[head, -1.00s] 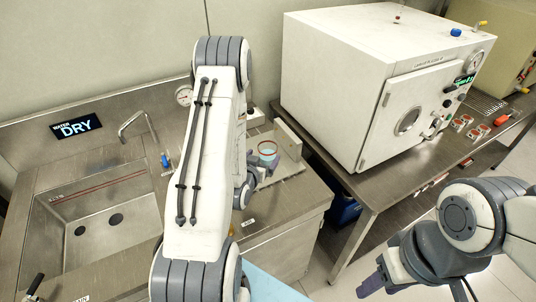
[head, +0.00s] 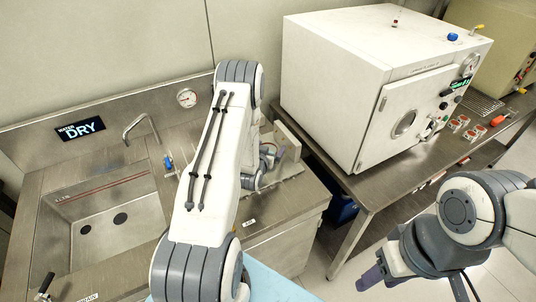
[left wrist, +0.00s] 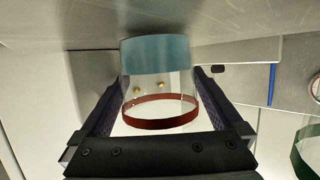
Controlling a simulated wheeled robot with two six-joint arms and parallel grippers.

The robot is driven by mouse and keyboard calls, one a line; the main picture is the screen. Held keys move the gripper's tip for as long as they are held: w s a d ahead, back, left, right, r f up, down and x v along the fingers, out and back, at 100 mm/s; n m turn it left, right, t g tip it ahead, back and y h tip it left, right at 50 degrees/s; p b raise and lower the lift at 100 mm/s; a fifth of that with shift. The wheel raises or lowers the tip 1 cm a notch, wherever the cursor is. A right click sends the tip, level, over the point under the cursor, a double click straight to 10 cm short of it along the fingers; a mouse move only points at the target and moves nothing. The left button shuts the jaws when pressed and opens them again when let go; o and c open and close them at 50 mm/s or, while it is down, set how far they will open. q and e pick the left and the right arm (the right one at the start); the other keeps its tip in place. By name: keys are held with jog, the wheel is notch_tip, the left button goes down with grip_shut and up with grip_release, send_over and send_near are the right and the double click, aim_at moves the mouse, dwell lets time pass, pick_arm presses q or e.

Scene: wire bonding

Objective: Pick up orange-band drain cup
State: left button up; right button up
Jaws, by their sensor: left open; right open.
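The orange-band drain cup (left wrist: 160,88) is clear, with a reddish-orange band and a blue end. In the left wrist view it sits between the two fingers of my left gripper (left wrist: 157,110), which are open on either side of it. I cannot tell whether either finger touches it. In the head view my left gripper (head: 271,156) is at the counter right of the sink, and my arm and gripper mostly hide the cup. My right gripper (head: 369,281) is open and empty at the lower right, away from the counter.
A green-banded cup (left wrist: 305,152) shows at the right edge of the left wrist view. The steel sink (head: 118,222) with its tap (head: 141,128) is at left. A white oven-like chamber (head: 345,95) stands on the right bench, with several small red-and-white parts (head: 464,127) beside it.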

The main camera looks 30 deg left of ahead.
pick_arm(q)
jog(key=c, duration=1.2)
jog(key=shift+o, duration=0.2)
jog(key=shift+r, duration=0.1)
